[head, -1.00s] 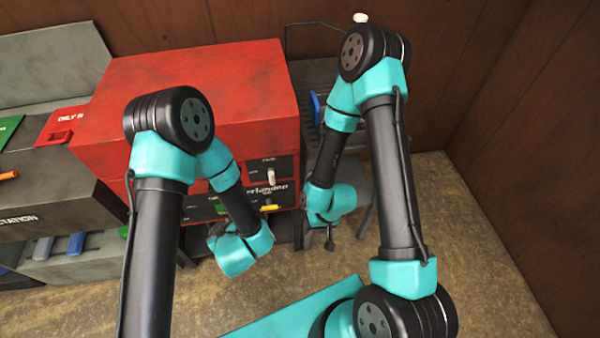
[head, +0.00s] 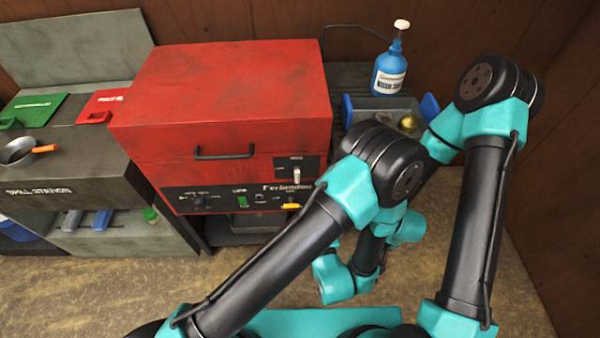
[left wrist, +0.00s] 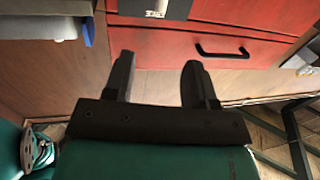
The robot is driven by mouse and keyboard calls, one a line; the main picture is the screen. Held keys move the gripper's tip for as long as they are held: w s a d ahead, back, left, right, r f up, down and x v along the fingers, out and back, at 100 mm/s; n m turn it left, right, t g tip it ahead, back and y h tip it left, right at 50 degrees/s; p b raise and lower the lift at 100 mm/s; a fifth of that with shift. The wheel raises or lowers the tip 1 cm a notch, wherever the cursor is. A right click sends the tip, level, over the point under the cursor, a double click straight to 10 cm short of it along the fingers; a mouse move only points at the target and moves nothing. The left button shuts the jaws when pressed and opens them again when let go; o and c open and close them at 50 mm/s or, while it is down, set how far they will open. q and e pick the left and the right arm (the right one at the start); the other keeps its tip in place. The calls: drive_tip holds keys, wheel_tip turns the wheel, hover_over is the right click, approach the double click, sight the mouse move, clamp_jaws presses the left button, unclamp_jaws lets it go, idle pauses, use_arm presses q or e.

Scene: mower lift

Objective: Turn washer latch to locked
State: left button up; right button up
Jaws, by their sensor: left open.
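The red washer (head: 225,95) stands against the back wall with its lid down and a black handle on the front. A small white lever (head: 296,174), which looks like the latch, sits upright on a dark plate at the front right. A yellow lever (head: 291,206) is on the panel below. My left gripper (left wrist: 158,65) is open and empty in the left wrist view, its fingers in front of the red washer face. It is hidden in the head view. My right gripper (head: 384,262) is low, right of the washer, mostly hidden; its jaws are unclear.
A blue bottle (head: 388,72) stands on the grey bench right of the washer. A dark station (head: 90,160) on the left holds a pan (head: 17,151), a green plate (head: 35,108) and a red plate (head: 103,103). My two arms cross closely. The floor in front is open.

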sight(299, 175)
use_arm(q)
drive_tip(key=x, duration=1.7)
drive_tip(key=shift+w+a, duration=0.1)
drive_tip(key=shift+w, duration=0.1)
drive_tip(key=shift+c, duration=0.2)
drive_tip(key=c, duration=0.9)
drive_tip(key=shift+o, duration=0.2)
